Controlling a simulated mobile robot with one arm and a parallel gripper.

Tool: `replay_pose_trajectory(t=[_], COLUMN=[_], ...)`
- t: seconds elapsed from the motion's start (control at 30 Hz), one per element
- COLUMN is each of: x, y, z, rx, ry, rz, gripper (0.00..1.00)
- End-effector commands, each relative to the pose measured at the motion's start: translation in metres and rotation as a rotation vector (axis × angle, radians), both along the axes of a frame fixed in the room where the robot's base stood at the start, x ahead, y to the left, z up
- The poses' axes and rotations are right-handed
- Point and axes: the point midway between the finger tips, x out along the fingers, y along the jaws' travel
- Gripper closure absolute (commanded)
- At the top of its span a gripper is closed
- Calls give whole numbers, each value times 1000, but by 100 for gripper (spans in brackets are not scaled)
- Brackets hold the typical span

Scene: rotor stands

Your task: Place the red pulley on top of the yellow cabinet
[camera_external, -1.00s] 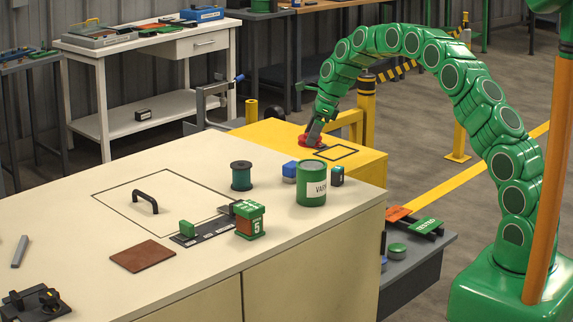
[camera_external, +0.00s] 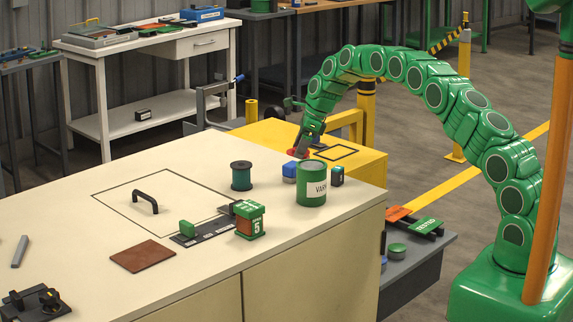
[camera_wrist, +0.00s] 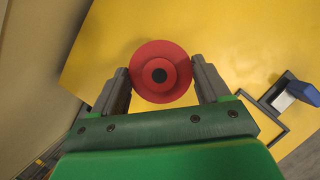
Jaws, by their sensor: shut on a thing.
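The red pulley (camera_wrist: 160,55) is a round disc with a dark centre hole. In the wrist view it sits between the two grey fingers of my gripper (camera_wrist: 161,82), which is shut on it. Below it is the flat yellow top of the cabinet (camera_wrist: 215,40). In the external view my gripper (camera_external: 301,150) is low at the yellow cabinet (camera_external: 362,166), just behind the cream worktop's far edge. Only a bit of the red pulley (camera_external: 293,152) shows there. I cannot tell whether the pulley touches the cabinet top.
A black outlined square (camera_external: 336,152) marks the cabinet top, right of my gripper. On the cream worktop (camera_external: 290,235) near that edge stand a green varnish can (camera_external: 312,188), a blue block (camera_external: 289,176) and a green spool (camera_external: 241,177). A grey clamp-like frame (camera_external: 205,103) stands left of the cabinet.

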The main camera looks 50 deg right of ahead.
Motion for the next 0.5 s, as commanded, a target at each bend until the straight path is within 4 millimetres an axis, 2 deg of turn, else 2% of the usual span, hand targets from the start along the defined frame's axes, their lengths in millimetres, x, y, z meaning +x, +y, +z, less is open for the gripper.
replay_pose_trajectory(t=[0.23, 0.5], x=[1, 1], y=[0, 0], z=[-30, -31], rx=[0, 0], ry=[1, -1], rz=[-1, 0], gripper=[67, 67])
